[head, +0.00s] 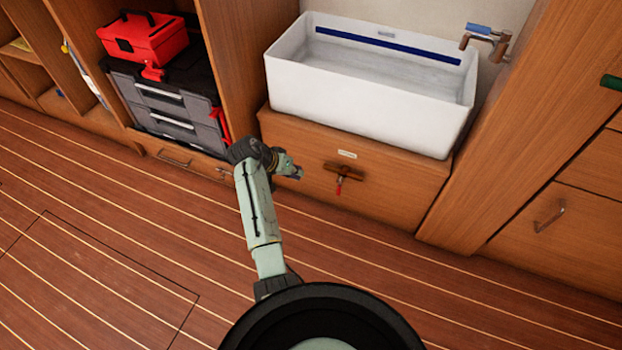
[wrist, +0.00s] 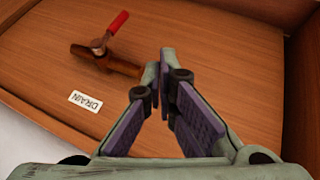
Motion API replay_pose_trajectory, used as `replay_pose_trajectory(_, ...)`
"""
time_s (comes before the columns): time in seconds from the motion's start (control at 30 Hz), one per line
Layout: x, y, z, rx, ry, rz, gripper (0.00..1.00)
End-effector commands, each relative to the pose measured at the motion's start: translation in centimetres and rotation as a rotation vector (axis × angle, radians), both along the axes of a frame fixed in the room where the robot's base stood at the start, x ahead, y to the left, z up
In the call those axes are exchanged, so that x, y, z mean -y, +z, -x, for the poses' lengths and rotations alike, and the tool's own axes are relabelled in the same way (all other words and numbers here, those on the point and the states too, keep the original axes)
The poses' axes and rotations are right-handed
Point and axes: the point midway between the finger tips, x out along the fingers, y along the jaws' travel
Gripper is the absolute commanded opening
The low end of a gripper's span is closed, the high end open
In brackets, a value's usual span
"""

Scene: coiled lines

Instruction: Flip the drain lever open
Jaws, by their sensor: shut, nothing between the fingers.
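The drain lever (head: 339,187) has a red handle and is mounted on a brown pipe fitting (head: 345,171) on the wooden cabinet front below the sink. In the head view the handle hangs down from the fitting. In the wrist view the red lever (wrist: 117,24) and its brown pipe (wrist: 112,62) show at upper left, with a white "DRAIN" label (wrist: 85,102) beside them. My gripper (head: 297,173) is to the left of the lever in the head view, apart from it. In the wrist view my gripper (wrist: 167,62) has its fingertips together, with nothing held.
A white sink (head: 365,108) with a blue stripe sits above the cabinet front (head: 400,180). A tap (head: 484,40) is at its upper right. Grey and red toolboxes (head: 165,95) stand in the left compartment. The plank floor (head: 120,230) is clear.

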Motion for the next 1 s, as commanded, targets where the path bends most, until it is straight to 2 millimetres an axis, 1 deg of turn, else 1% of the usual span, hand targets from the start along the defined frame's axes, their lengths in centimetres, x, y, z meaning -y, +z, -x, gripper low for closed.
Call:
replay_pose_trajectory(0.03, 0.9, -1.0, 0.6, -0.026, -0.025, 0.016, 0.0)
replay_pose_trajectory(0.13, 1.7, -1.6, 1.3, -0.049, -0.052, 0.03, 0.0)
replay_pose_trajectory(0.47, 1.7, -1.7, 1.3, -0.052, -0.053, 0.032, 0.0)
replay_pose_trajectory(0.57, 2.0, -2.2, 1.1, -0.052, -0.054, 0.032, 0.0)
replay_pose_trajectory(0.67, 2.6, -3.2, 0.8, -0.053, -0.054, 0.032, 0.0)
replay_pose_trajectory(0.77, 3.5, -4.7, 0.2, -0.053, -0.054, 0.032, 0.0)
replay_pose_trajectory(1.0, 6.3, -8.9, -1.5, -0.053, -0.054, 0.032, 0.0)
